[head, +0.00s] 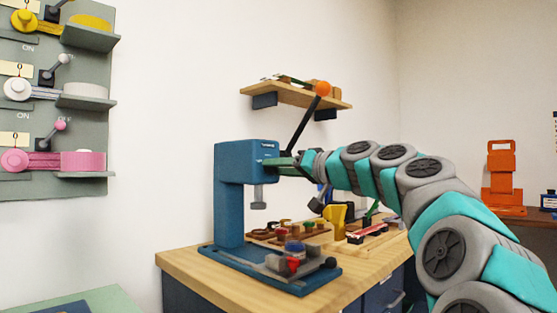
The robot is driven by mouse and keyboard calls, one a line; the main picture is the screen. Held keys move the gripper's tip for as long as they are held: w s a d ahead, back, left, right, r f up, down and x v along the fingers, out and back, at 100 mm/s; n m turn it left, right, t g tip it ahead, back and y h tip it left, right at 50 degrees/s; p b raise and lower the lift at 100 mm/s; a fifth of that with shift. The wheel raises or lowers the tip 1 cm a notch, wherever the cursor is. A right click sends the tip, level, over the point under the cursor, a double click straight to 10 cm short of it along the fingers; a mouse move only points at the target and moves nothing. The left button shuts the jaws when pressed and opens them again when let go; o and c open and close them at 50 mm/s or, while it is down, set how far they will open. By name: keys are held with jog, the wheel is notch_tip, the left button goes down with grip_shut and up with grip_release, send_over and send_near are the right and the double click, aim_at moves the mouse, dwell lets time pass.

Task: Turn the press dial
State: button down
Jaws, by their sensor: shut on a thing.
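The blue press (233,200) stands upright on the wooden counter, with its head at the top and a grey ram (259,197) hanging below. A black lever with an orange ball (323,88) rises from the right of the head. My gripper (274,163) is at the right side of the press head, coming in from the right. Its jaws are shut at the head, on what appears to be the press dial, which the jaws mostly hide. The dial's setting cannot be read.
A grey clamp with a red part (293,264) sits on the press base. Coloured pieces on a wooden board (300,236) and a yellow holder (334,217) stand behind. A wooden shelf (290,95) is above. A grey wall panel (60,180) with levers hangs left.

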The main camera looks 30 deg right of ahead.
jog(key=m+p, duration=0.4)
jog(key=m, duration=0.1)
jog(key=shift+r+m+p, duration=0.1)
jog(key=shift+m+p, duration=0.2)
jog(key=shift+m, duration=0.1)
dwell(0.3)
jog(key=c, duration=0.5)
grip_release()
jog(key=b+v, duration=0.1)
jog(key=v, duration=0.6)
jog(key=shift+s+d, duration=0.15)
jog(key=shift+s, duration=0.2)
